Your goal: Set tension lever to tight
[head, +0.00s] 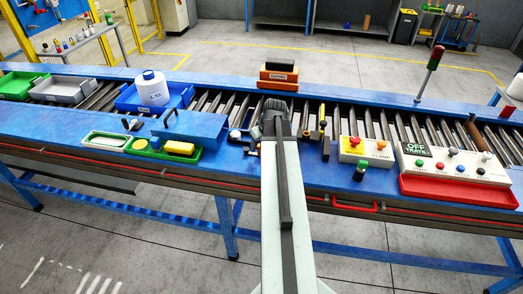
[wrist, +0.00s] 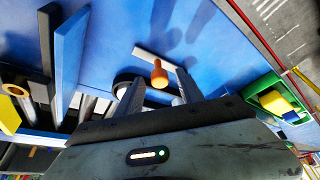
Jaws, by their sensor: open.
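A small orange knob on a short stem (wrist: 159,75) shows in the wrist view and looks like the tension lever's handle. A pale strip (wrist: 152,57) lies behind it on the blue surface; no setting mark is readable. My gripper (wrist: 158,92) is open, its two grey fingers to the left and right of the knob in the picture. The knob shows between them; I cannot tell whether either finger touches it. In the head view my gripper (head: 272,122) is over the middle of the blue bench, and my arm hides what is below it.
A green tray with a yellow sponge (head: 180,148) is left of my gripper, below a blue plate (head: 190,125). Orange and dark blocks (head: 279,75) stand behind.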

